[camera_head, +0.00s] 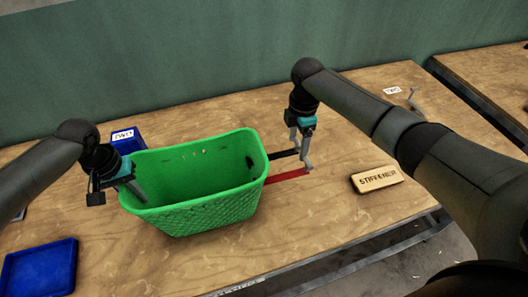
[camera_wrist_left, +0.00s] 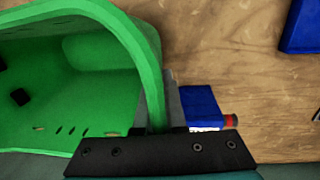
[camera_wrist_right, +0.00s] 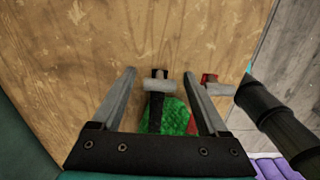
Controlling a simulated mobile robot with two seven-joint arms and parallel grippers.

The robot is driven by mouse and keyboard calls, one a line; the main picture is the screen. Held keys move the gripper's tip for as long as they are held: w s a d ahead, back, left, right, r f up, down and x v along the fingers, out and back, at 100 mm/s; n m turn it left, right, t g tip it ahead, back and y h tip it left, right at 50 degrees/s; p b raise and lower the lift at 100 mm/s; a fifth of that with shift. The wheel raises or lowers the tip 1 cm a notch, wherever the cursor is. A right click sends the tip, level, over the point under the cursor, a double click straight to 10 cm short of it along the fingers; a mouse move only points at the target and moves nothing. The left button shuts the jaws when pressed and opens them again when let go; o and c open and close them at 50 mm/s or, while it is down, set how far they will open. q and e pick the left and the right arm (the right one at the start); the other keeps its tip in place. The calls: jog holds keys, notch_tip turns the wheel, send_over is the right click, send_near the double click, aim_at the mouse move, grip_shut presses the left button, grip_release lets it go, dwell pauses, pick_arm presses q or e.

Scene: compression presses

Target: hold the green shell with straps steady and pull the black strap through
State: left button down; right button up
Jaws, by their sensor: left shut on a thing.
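The green shell (camera_head: 195,215) is an open, basket-like tub standing on the wooden table. My left gripper (camera_head: 136,190) is shut on its left rim; the left wrist view shows the green wall (camera_wrist_left: 152,75) between the fingers. The black strap (camera_head: 284,154) and the red strap (camera_head: 286,176) stick out from the shell's right side, the black one farther back. My right gripper (camera_head: 302,154) is open by the strap ends. In the right wrist view the black strap (camera_wrist_right: 158,115) lies between the parted fingers; the red strap's end (camera_wrist_right: 208,77) is outside them.
A wooden block marked STIFFENER (camera_head: 377,180) lies right of the straps. A blue tray (camera_head: 38,270) is at the front left, and another blue bin (camera_head: 128,142) with a label stands behind the shell. The table (camera_head: 330,225) is clear at front right.

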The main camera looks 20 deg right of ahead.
aim_at(298, 141)
notch_tip(298, 141, up, 12)
dwell(0.7)
pick_arm(q)
jog(key=c, duration=0.9)
grip_release()
